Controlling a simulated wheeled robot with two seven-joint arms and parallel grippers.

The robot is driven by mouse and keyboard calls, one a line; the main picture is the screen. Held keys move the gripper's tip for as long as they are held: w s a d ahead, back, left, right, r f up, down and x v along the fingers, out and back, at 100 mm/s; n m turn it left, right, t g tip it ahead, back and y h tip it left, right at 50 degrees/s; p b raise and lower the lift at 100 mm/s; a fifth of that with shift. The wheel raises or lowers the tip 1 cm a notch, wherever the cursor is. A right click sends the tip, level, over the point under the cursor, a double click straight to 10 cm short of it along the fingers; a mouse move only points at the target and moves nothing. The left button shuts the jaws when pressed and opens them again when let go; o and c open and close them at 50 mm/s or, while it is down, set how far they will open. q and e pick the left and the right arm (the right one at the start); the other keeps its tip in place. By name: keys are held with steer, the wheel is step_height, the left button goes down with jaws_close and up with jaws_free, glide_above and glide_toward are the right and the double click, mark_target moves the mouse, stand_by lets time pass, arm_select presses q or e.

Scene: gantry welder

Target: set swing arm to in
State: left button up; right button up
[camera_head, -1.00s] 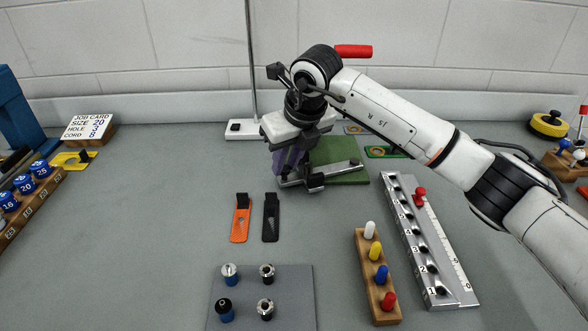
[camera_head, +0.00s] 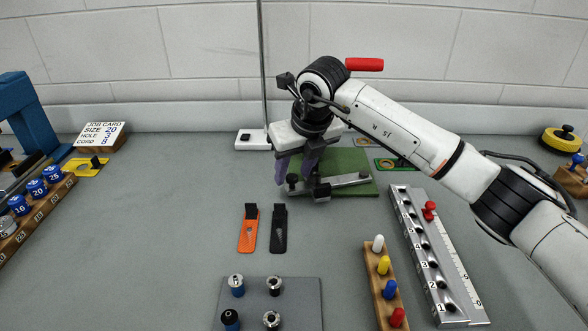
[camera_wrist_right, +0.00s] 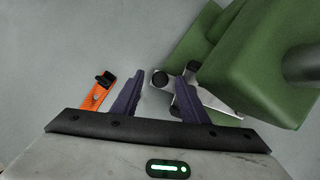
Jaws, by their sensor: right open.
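The swing arm (camera_head: 350,181) is a silver bar low at the green base (camera_head: 362,161), with a black knob at its left end and a dark block near its middle. In the right wrist view the bar (camera_wrist_right: 222,106) runs down and right from near the round black knob (camera_wrist_right: 159,78). My right gripper (camera_head: 298,168) is open, with its purple fingers pointing down near the bar's left end. In the wrist view its fingertips (camera_wrist_right: 164,72) appear on either side of the knob; whether they touch it I cannot tell. My left gripper is out of view.
A thin upright pole on a white base (camera_head: 252,140) stands behind. An orange tag (camera_head: 248,230) and a black tag (camera_head: 279,230) lie in front. A numbered rail (camera_head: 432,250) and a wooden peg block (camera_head: 372,275) stand at right. Grey table is free at left centre.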

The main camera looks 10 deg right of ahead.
steer(key=v, duration=1)
steer(key=shift+r, duration=0.15)
steer(key=shift+c, duration=0.2)
